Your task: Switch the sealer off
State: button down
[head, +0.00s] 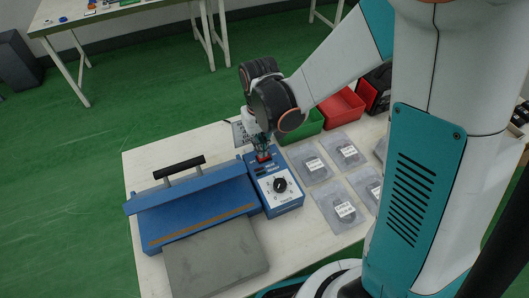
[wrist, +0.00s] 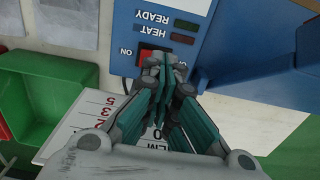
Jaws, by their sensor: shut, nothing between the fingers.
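The sealer (head: 190,212) is a blue machine with a black handle on a white table. Its blue control box (head: 284,205) at the right carries a dial (head: 281,185) and a small red switch (head: 263,157) at the far end. My gripper (head: 262,149) points down right at that switch, fingers closed and empty. In the wrist view the fingertips (wrist: 163,68) cover most of the red switch (wrist: 148,56), beside the "ON" label; whether they touch it, and which way it is set, I cannot tell. Two dark indicator windows marked HEAT (wrist: 182,38) and READY (wrist: 186,23) show there.
Several labelled clear bags (head: 341,208) lie right of the control box. A green bin (head: 303,131) and a red bin (head: 343,105) stand behind them. A grey slab (head: 215,262) lies in front of the sealer. A white numbered card (wrist: 90,110) lies under my gripper.

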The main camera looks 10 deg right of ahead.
jog(key=shift+r+p, duration=1.35)
jog(key=shift+r, duration=0.9)
jog(key=s+d+r+m+t, duration=0.1)
jog(key=s+d+r+t, duration=0.2)
jog(key=s+d+r, duration=0.2)
jog(key=s+d+r+m+t, duration=0.1)
jog(key=s+d+r+t, duration=0.3)
jog(key=s+r, duration=0.3)
jog(key=shift+s+d+r, duration=0.2)
jog(key=shift+d+r, duration=0.25)
jog(key=shift+r, duration=2.15)
